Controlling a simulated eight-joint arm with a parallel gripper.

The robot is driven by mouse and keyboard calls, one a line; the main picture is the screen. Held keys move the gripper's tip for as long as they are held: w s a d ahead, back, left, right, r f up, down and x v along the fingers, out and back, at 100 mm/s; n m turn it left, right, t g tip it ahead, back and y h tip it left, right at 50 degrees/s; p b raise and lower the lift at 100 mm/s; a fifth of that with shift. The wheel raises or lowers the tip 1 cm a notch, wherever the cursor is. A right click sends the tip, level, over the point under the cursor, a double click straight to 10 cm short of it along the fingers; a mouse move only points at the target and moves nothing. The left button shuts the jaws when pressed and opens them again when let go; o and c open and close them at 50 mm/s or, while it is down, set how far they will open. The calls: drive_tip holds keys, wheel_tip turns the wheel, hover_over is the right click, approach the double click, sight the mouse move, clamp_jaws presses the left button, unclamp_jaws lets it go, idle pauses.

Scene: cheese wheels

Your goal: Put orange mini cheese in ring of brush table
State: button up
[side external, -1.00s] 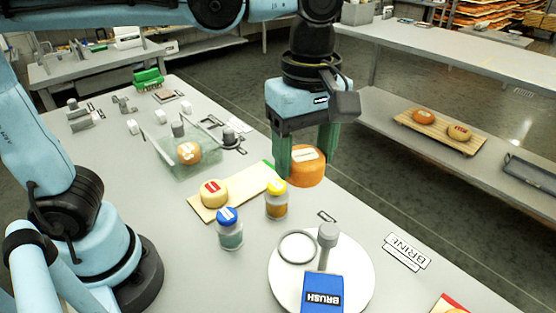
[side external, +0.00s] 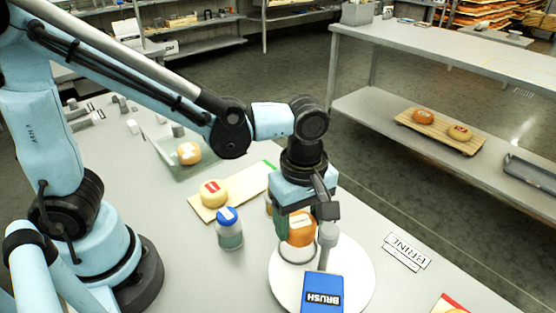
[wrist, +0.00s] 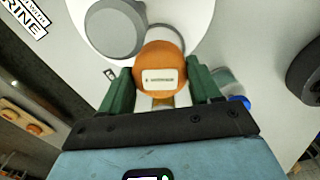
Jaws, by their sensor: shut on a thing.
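My gripper (wrist: 157,92) is shut on the orange mini cheese (side external: 301,229), with a green finger on each side of it. The cheese also shows in the wrist view (wrist: 160,68), with a white label on it. The brush table (side external: 362,272) is a round white plate with a blue BRUSH sign. Its ring (side external: 290,262) shows just below the cheese in the side view, partly hidden by it. In the wrist view part of the ring (wrist: 168,32) shows behind the cheese. I cannot tell whether the cheese touches the ring or plate.
A grey post (side external: 327,236) stands on the plate close beside my gripper. A blue-capped jar (side external: 229,230) and a yellow cheese (side external: 213,193) on a board stand to the left. A BRINE sign (side external: 407,249) lies to the right.

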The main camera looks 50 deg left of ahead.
sight(299, 232)
drive_tip(key=shift+f, duration=1.75)
drive_tip(key=shift+f, duration=0.1)
drive_tip(key=o, duration=1.1)
wheel_tip(299, 232, up, 12)
drive_tip(key=shift+r, duration=0.1)
drive_tip(key=shift+a+f+m+t, duration=0.3)
drive_tip(key=shift+a+m+t, duration=0.9)
drive_tip(key=shift+a+m, duration=1.4)
drive_tip(key=shift+a+f+m+t, duration=0.3)
drive_tip(key=shift+a+m+t, duration=0.9)
drive_tip(key=shift+a+m, duration=1.4)
drive_tip(key=shift+a+f+m+t, duration=0.3)
drive_tip(key=shift+a+m+t, duration=0.9)
drive_tip(key=shift+a+m, duration=1.4)
